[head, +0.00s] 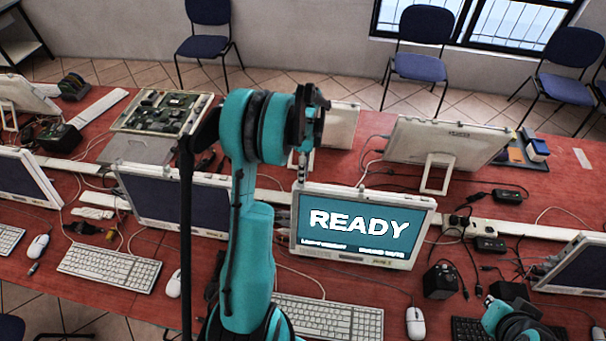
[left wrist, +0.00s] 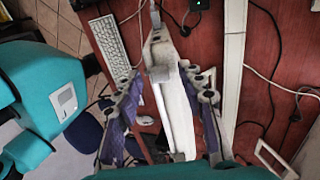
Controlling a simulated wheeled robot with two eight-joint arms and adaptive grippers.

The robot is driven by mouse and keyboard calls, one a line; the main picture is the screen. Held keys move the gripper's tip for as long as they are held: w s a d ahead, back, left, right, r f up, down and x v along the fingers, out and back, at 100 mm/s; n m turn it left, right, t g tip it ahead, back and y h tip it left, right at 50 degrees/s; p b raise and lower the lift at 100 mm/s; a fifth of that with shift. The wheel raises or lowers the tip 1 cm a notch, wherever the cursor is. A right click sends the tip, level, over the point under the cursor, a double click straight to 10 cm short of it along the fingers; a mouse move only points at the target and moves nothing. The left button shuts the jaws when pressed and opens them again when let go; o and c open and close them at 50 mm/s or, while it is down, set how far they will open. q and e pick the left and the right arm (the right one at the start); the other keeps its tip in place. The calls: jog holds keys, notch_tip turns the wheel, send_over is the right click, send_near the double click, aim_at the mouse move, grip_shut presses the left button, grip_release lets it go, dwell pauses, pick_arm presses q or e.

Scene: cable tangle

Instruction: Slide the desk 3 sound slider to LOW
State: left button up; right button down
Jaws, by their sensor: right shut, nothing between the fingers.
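My left arm rises through the middle of the head view. My left gripper (head: 304,163) points down beside the upper left corner of the monitor reading READY (head: 365,204). In the left wrist view the fingers of my left gripper (left wrist: 166,82) stand apart, with a pale upright edge (left wrist: 178,115) and a grey part (left wrist: 160,52) below and between them. I cannot tell whether they touch. My right gripper (head: 508,318) is low at the right, shut and empty, its fingers hardly visible. I cannot make out the sound slider or its LOW mark.
Other monitors stand left (head: 172,198), behind (head: 442,145) and at the right edge (head: 578,268). A keyboard (head: 330,318) and mouse (head: 415,323) lie before the READY monitor. Loose cables and black power bricks (head: 440,282) crowd the red table. An open circuit board (head: 160,112) lies at the back.

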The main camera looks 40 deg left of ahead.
pick_arm(q)
grip_shut()
jog(key=shift+w+d+b, duration=0.5)
jog(key=shift+d, duration=0.45)
grip_release()
jog(key=shift+w, duration=0.1)
jog(key=shift+r, duration=0.1)
jog(key=v, duration=1.2)
